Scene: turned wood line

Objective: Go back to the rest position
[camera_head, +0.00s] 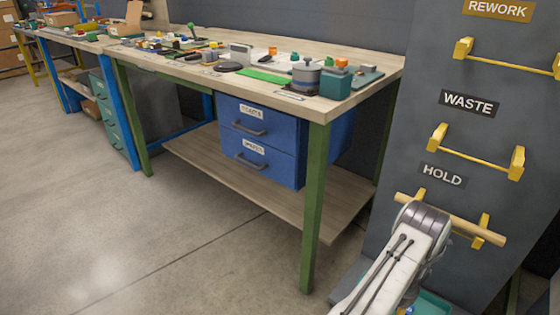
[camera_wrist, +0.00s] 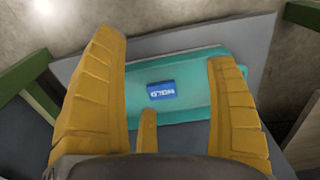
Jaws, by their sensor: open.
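My gripper (camera_wrist: 168,50) shows in the wrist view with its yellow fingers spread wide and nothing between them. Behind the fingers are a teal tray (camera_wrist: 195,115) and a blue label (camera_wrist: 161,91) whose lettering appears upside down. In the head view my arm stands at the lower right in front of the HOLD panel, and the fingers are hidden there. A wooden rod (camera_head: 470,225) lies slightly tilted across the yellow HOLD bracket (camera_head: 482,226). My arm hides part of the rod, and I cannot tell whether they touch.
The WASTE bracket (camera_head: 475,155) and REWORK bracket (camera_head: 500,60) above are empty. A workbench (camera_head: 385,68) with tools and blue drawers (camera_head: 262,135) stands left of the panel. Its green leg (camera_head: 315,210) is near my arm. Open floor (camera_head: 130,240) lies at the left.

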